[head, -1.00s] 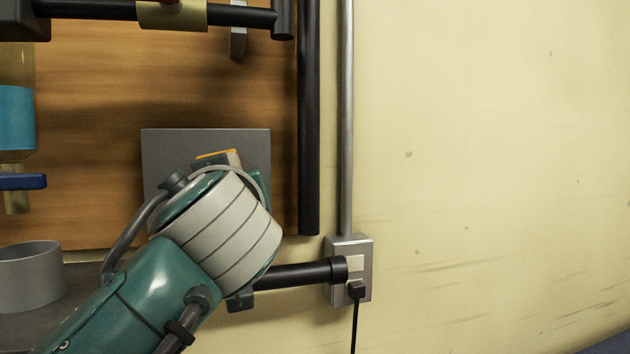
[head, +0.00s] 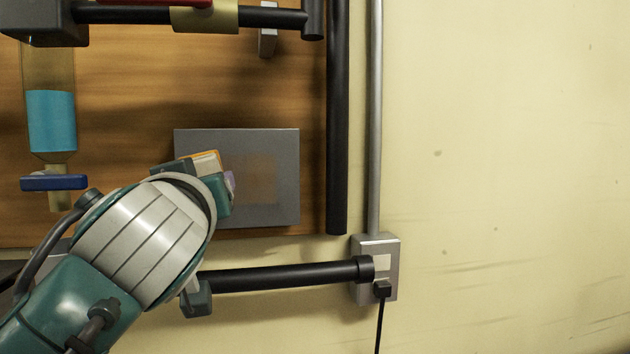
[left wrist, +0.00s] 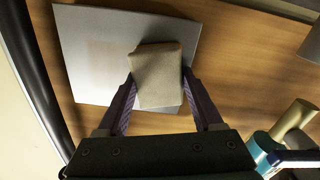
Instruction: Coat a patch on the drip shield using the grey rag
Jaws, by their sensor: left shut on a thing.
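The drip shield (head: 285,150) looks to be the flat grey panel in front of the wooden board, with a faint brownish square patch (head: 256,180) on its face. The panel (left wrist: 78,30) also shows in the left wrist view, with the patch (left wrist: 104,52) left of the rag. My left gripper (head: 222,172) is at the panel's left part in the head view, partly hidden by my wrist. In the left wrist view it is shut on a beige-grey, block-like rag (left wrist: 157,72), which overlaps the panel. Whether the rag touches the panel I cannot tell. My right gripper is not in view.
A black horizontal pipe (head: 290,275) runs below the panel to a metal wall box (head: 390,245). A dark vertical pipe (head: 337,120) stands right of the panel. A sight glass with blue fluid (head: 52,120) hangs at left. The right wall is bare.

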